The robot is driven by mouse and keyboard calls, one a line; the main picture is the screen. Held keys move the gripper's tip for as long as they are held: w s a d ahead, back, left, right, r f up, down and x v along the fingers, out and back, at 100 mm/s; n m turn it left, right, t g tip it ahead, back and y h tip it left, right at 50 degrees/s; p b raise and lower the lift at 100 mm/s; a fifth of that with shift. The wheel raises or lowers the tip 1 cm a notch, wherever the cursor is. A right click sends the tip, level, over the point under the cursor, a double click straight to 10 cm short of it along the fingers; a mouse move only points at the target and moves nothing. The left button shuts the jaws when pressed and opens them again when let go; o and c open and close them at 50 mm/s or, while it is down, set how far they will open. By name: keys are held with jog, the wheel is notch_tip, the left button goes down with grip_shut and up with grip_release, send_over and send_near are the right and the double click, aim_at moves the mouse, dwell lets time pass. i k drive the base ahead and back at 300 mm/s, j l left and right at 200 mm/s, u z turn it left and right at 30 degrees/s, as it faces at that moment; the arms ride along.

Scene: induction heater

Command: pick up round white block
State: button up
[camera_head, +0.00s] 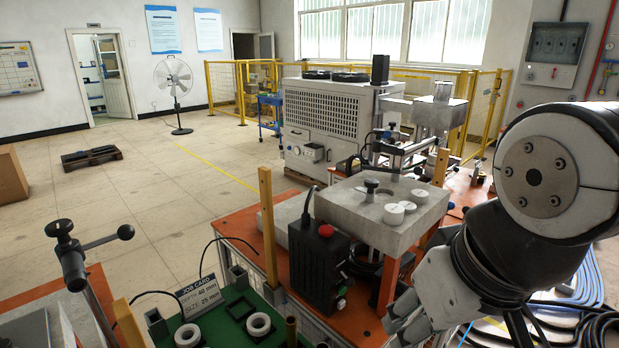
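Round white blocks sit on the light grey fixture plate (345,205) right of centre. One round white block (394,214) stands up from the plate; a flatter white disc (407,206) and another white disc (419,196) lie just behind it to the right. My gripper (398,318) is at the lower right, below and in front of the plate, apart from these blocks. Its fingers are partly cut off by the frame's bottom edge and seen from behind, so their opening is unclear. No block shows in them.
A black box with a red button (326,231) stands left of the plate. A green tray (222,322) holds white rings (259,324), beside a job card (197,294). A black knob (371,185) rises from the plate. Yellow posts (268,225) flank the orange bench. Open floor lies left.

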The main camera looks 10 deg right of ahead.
aim_at(409, 208)
jog(key=i+l+u, duration=0.15)
jog(key=l, duration=0.3)
jog(key=i+l+u, duration=0.1)
jog(key=l, duration=0.4)
jog(key=i+l+u, duration=0.15)
jog(key=l, duration=0.35)
jog(key=l+u, duration=0.15)
jog(key=l, duration=0.35)
